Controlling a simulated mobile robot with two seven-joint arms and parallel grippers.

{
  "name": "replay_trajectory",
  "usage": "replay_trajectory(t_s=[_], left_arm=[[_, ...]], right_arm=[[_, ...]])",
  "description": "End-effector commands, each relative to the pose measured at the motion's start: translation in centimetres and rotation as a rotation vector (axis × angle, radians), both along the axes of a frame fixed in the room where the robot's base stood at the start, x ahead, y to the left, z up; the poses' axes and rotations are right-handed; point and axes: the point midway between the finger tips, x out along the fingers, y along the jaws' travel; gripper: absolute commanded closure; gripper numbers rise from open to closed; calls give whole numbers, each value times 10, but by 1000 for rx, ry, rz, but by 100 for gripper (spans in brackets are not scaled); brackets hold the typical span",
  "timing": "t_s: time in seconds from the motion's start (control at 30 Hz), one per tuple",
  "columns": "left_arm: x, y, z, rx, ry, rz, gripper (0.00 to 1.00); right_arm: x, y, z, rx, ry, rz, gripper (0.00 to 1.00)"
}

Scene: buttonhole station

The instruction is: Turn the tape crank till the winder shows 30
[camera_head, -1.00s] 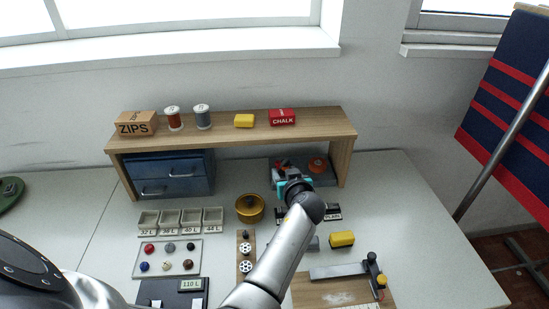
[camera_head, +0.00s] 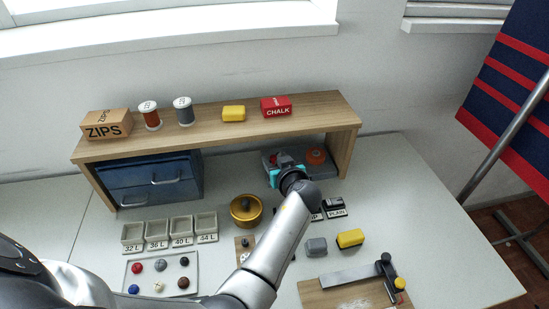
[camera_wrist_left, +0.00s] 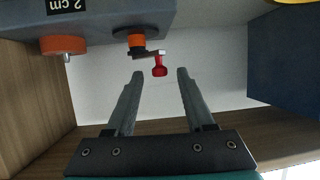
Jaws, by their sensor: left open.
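The tape winder (camera_head: 284,158) is a grey unit under the right end of the wooden shelf. In the left wrist view its grey body (camera_wrist_left: 110,18) carries a dark label reading "2 cm", cut by the top edge. An orange wheel (camera_wrist_left: 63,45) sits beside an orange hub (camera_wrist_left: 136,41). A short crank arm runs from the hub to a red crank knob (camera_wrist_left: 159,71). My left gripper (camera_wrist_left: 160,76) is open, with the knob between its fingertips in the picture; no contact shows. In the head view my left gripper (camera_head: 283,174) hides part of the winder. My right gripper is not in view.
The wooden shelf (camera_head: 215,125) spans above, its side panel close on the right. Blue drawers (camera_head: 150,182) stand under its left end. A brass pot (camera_head: 246,210), button trays (camera_head: 170,231) and a yellow block (camera_head: 350,238) are in front.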

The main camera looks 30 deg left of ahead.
Motion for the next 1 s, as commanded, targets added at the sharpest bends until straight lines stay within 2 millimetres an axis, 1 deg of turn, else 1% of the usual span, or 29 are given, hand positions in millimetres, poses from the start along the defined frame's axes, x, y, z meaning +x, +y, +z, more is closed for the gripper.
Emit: replay_trajectory(t_s=[0.07, 0.53, 1.0], left_arm=[[0, 0, 0, 0, 0, 0, 46], [0, 0, 0, 0, 0, 0, 99], [0, 2, 1, 2, 0, -9, 100]], right_arm=[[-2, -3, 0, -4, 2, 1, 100], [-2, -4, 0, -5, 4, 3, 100], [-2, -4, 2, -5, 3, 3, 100]])
